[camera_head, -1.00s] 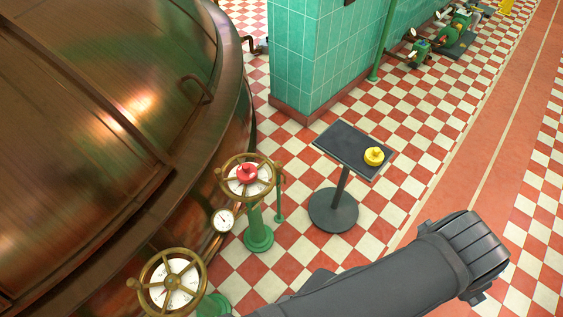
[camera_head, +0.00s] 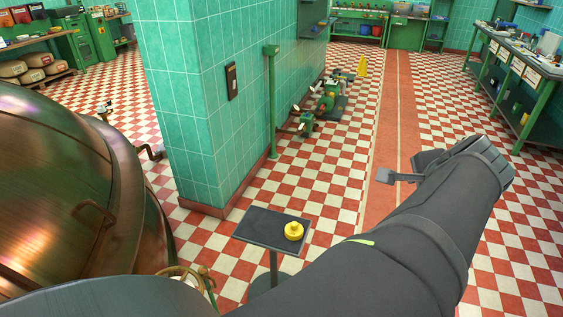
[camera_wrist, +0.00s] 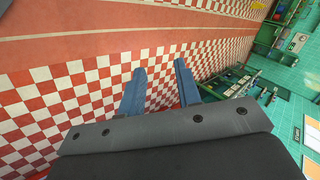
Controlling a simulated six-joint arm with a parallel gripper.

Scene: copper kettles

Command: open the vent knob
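A yellow knob (camera_head: 293,231) sits on a dark flat-topped stand (camera_head: 262,222) in the head view. I cannot tell whether it is the vent knob; no label shows. Part of a brass handwheel (camera_head: 187,271) shows at the bottom edge beside the copper kettle (camera_head: 60,190); the rest is hidden by my arm or out of frame. No red knob shows now. In the wrist view my gripper (camera_wrist: 160,67) has its two blue fingers apart, with nothing between them but checkered floor. It is well away from the yellow knob, which the wrist view does not show.
A green tiled pillar (camera_head: 190,90) stands behind the stand. Green pump-like machines (camera_head: 325,98) are on the floor beyond. A workbench (camera_head: 530,90) is at the right. The red floor lane (camera_head: 395,110) is clear.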

